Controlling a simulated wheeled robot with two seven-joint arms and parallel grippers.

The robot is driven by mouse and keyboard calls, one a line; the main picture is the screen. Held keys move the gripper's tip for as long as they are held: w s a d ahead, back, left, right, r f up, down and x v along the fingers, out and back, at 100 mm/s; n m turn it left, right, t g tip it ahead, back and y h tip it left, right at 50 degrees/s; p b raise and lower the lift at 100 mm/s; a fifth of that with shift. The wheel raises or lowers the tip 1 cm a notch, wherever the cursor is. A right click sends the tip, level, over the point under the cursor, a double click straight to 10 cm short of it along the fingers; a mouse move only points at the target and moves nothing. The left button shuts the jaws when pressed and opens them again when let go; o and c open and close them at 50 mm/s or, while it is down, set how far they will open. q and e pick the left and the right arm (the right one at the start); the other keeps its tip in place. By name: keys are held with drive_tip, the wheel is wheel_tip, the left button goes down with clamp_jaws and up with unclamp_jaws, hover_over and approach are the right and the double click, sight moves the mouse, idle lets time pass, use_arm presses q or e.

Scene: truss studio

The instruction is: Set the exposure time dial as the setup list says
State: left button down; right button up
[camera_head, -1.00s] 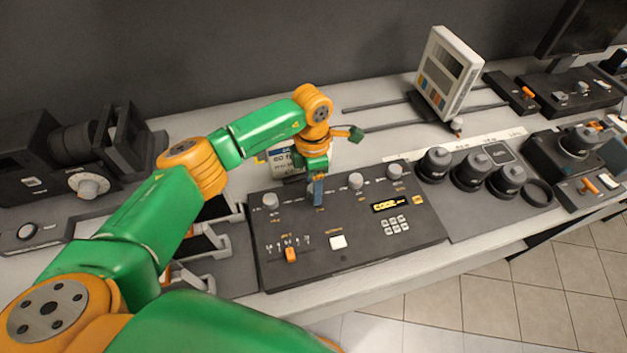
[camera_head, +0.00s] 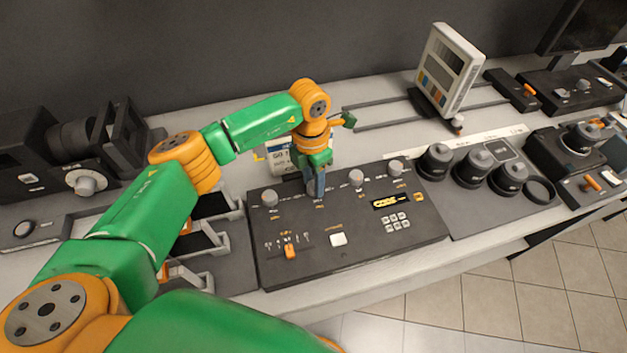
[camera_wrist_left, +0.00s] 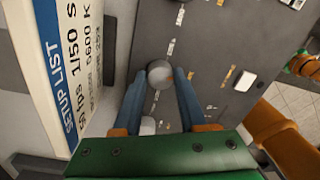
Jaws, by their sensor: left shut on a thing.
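The dark control panel (camera_head: 370,235) carries a row of round grey knobs along its back part. My left gripper (camera_head: 317,192) points down at the second knob from the left, which its fingers mostly hide in the head view. In the left wrist view, the fingertips (camera_wrist_left: 162,76) are shut on that grey knob (camera_wrist_left: 160,72), one finger on each side. The setup list (camera_wrist_left: 75,75) stands beside the panel; "1/50 S" and "5600 K" are readable on it. The dial's own label and pointer are too small to read. My right gripper is not in view.
Other knobs (camera_head: 269,198) stand on both sides of the held one. Several dark cylinders (camera_head: 473,167) stand to the right.

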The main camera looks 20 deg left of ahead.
sight(312, 184)
use_arm(q)
drive_tip(key=n+b, duration=0.1)
drive_tip(key=n, duration=1)
drive_tip(key=shift+n+t+b, duration=0.3)
drive_tip(key=shift+b, duration=0.1)
drive_tip(key=shift+r, duration=0.1)
idle(0.3)
drive_tip(key=shift+c, duration=2.3)
unclamp_jaws()
wheel_tip(312, 184, up, 7)
drive_tip(key=shift+s+a+r+b, duration=0.1)
drive_tip(key=shift+s+a+b, duration=0.05)
drive_tip(key=shift+b, duration=1)
